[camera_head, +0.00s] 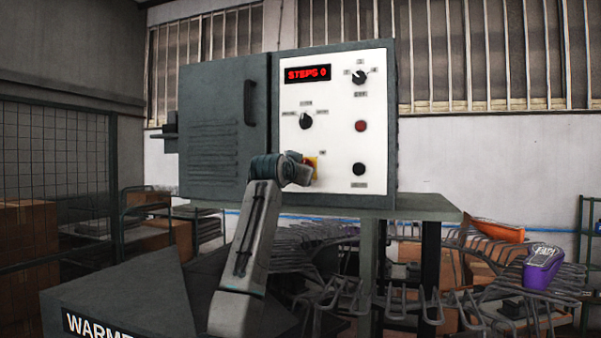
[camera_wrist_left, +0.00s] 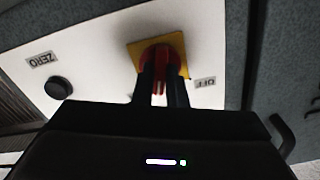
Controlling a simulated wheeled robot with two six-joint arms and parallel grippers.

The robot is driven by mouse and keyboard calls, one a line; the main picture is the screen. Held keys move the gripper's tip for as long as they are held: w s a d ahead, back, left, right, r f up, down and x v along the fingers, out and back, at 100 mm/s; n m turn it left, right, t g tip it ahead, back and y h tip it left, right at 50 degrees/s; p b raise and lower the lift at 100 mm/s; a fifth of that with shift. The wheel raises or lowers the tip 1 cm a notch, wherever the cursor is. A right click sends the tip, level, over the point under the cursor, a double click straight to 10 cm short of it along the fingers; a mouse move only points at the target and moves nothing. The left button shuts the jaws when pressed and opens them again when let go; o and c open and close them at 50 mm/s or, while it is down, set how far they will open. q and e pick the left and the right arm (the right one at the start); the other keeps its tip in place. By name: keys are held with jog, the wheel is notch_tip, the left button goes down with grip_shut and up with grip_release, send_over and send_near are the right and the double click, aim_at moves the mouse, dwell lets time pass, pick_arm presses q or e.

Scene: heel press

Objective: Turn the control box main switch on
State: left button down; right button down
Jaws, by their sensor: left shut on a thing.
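The control box main switch is a red knob on a yellow plate (camera_head: 313,161), low on the left of the white panel. In the left wrist view the red knob (camera_wrist_left: 158,52) sits on the yellow plate (camera_wrist_left: 177,42), with an upside-down OFF label (camera_wrist_left: 205,82) beside it. My left gripper (camera_wrist_left: 160,82) is shut on the red knob, one dark finger on each side. In the head view my left gripper (camera_head: 304,172) covers most of the switch. The knob's exact angle is hard to tell. My right gripper is not in view.
The panel has a red display (camera_head: 307,74) reading STEPS 0, two black selector knobs (camera_head: 306,121) (camera_head: 358,77), a red button (camera_head: 361,126) and a black button (camera_head: 358,169). The grey door (camera_head: 222,125) is at left. Racks and a purple shoe-like object (camera_head: 542,268) stand at right.

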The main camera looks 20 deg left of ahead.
pick_arm(q)
jog(key=m, duration=0.5)
dwell(0.5)
jog(key=c, duration=1.5)
grip_release()
jog(key=shift+o, duration=0.2)
jog(key=s+b, duration=0.7)
jog(key=s, duration=0.4)
jog(key=shift+a, duration=0.15)
